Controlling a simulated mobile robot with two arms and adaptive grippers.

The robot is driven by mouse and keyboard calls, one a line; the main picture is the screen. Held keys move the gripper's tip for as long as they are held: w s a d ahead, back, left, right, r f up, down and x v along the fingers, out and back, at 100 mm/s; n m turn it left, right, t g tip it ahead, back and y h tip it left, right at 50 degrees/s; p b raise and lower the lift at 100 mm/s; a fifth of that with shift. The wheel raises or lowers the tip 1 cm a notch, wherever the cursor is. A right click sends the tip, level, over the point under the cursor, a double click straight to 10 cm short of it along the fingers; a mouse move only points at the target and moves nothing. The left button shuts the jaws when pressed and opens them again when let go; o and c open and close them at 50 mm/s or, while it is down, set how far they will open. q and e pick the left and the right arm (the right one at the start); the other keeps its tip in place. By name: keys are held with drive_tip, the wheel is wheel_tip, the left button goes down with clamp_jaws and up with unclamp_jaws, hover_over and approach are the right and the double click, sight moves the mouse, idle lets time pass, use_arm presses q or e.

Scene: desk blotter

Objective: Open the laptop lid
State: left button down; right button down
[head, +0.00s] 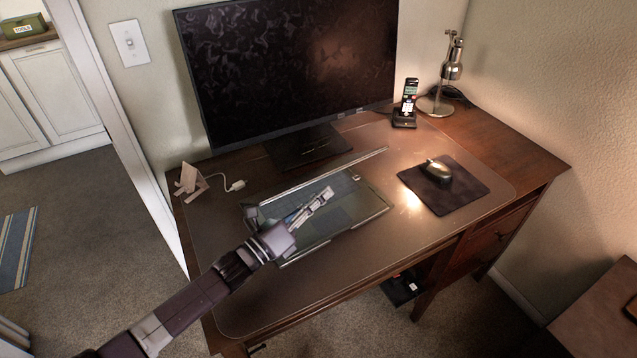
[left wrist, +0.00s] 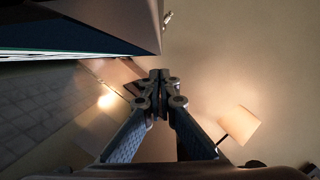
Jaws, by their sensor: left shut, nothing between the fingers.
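The laptop (head: 345,222) lies on the desk blotter in front of the monitor. Its lid (head: 330,172) seems raised from the base, a thin pale strip along the back in the head view; its exact angle is hard to tell. In the left wrist view the lid seems to be the dark slab (left wrist: 75,25) at upper left, with a bright green-white edge, above a grid of keys. My left gripper (head: 326,193) reaches over the laptop from the front left, hiding part of it. In the left wrist view its fingers (left wrist: 158,80) are together and empty. My right gripper is out of view.
A monitor (head: 290,60) stands behind the laptop. A mouse (head: 437,170) on a dark pad (head: 460,192) is to the right. A phone (head: 407,103) and lamp (head: 452,68) stand at the back right. A small stand (head: 190,181) is at the left. The front blotter (head: 300,290) is clear.

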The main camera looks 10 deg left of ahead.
sight(323, 177)
use_arm(q)
drive_tip(key=shift+w+a+r, duration=0.45)
drive_tip(key=shift+a+r, duration=0.05)
drive_tip(key=shift+r, duration=0.3)
drive_tip(key=shift+r+p, duration=0.1)
drive_tip(key=shift+p, duration=0.2)
drive_tip(key=shift+w+a+r+p, duration=0.25)
drive_tip(key=shift+r+p, duration=0.1)
drive_tip(key=shift+r, duration=0.2)
drive_tip(key=w+a+r+n+y+p, duration=0.2)
drive_tip(key=w+a+r+n, duration=0.5)
drive_tip(key=w+a+r, duration=0.1)
drive_tip(key=shift+w+a+n+p, duration=0.3)
drive_tip(key=shift+w+a+p, duration=0.15)
drive_tip(key=shift+w, duration=0.95)
drive_tip(key=shift+f, duration=0.1)
